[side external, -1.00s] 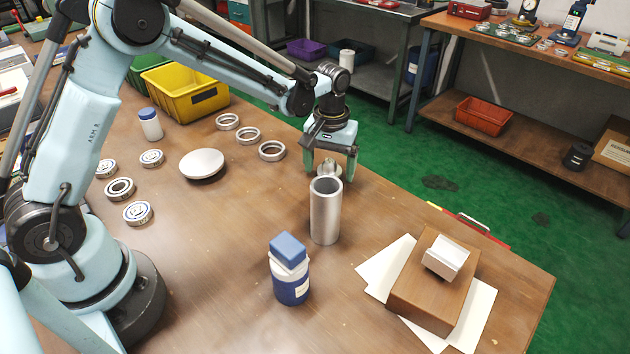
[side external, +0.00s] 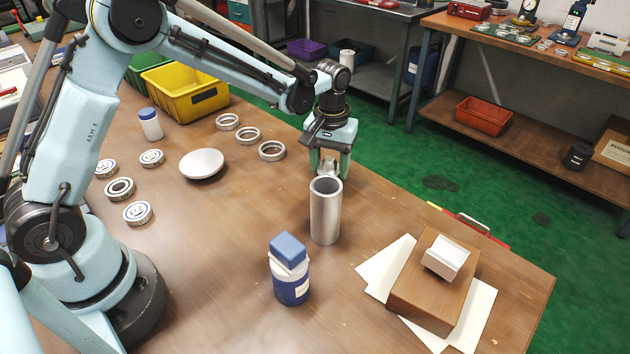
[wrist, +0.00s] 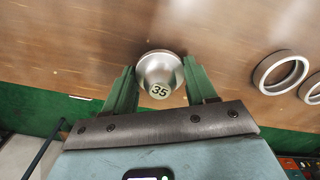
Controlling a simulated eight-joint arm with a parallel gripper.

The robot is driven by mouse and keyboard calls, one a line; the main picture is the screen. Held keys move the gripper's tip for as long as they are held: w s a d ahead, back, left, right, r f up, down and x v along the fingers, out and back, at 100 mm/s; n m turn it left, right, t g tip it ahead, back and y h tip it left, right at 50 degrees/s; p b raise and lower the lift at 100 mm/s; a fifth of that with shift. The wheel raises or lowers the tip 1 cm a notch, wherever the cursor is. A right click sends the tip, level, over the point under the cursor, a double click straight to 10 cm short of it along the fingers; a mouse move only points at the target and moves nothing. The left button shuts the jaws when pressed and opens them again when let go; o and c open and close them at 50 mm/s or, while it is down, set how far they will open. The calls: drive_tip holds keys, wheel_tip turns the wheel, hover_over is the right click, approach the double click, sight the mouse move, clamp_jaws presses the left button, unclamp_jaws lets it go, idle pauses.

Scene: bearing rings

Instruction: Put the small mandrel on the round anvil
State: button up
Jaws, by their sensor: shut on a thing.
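The small mandrel (wrist: 160,72) is a silver, round, stepped piece with a "35" label on its end. In the side view the small mandrel (side external: 329,166) is partly hidden between the fingers and behind the tall metal tube. My gripper (side external: 331,172) points down over it, with one green finger on each side, shut on it. The wrist view also shows my gripper (wrist: 162,88) with the mandrel between its fingertips. The mandrel looks to be at table level; its contact with the table is hidden. A pale, low round disc (side external: 201,163), seemingly the round anvil, sits to the left, empty.
A tall open metal tube (side external: 325,215) stands just in front of my gripper. Several bearing rings (side external: 248,136) lie to the left. Table between gripper and disc is mostly clear.

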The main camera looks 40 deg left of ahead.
wheel_tip(320, 180, up, 9)
drive_tip(key=s+a+r+n, duration=0.1)
drive_tip(key=s+a+r, duration=0.1)
drive_tip(key=s+a, duration=0.5)
drive_tip(key=s+a+r+n, duration=0.2)
drive_tip(key=s+a+r, duration=0.15)
drive_tip(key=s, duration=0.65)
hover_over(201, 161)
wheel_tip(201, 161, down, 8)
drive_tip(key=shift+d+r, duration=0.1)
drive_tip(key=shift+d, duration=0.05)
drive_tip(key=shift+f, duration=2.05)
drive_tip(key=shift+f, duration=0.1)
drive_tip(key=o, duration=1.4)
drive_tip(key=shift+o, duration=0.2)
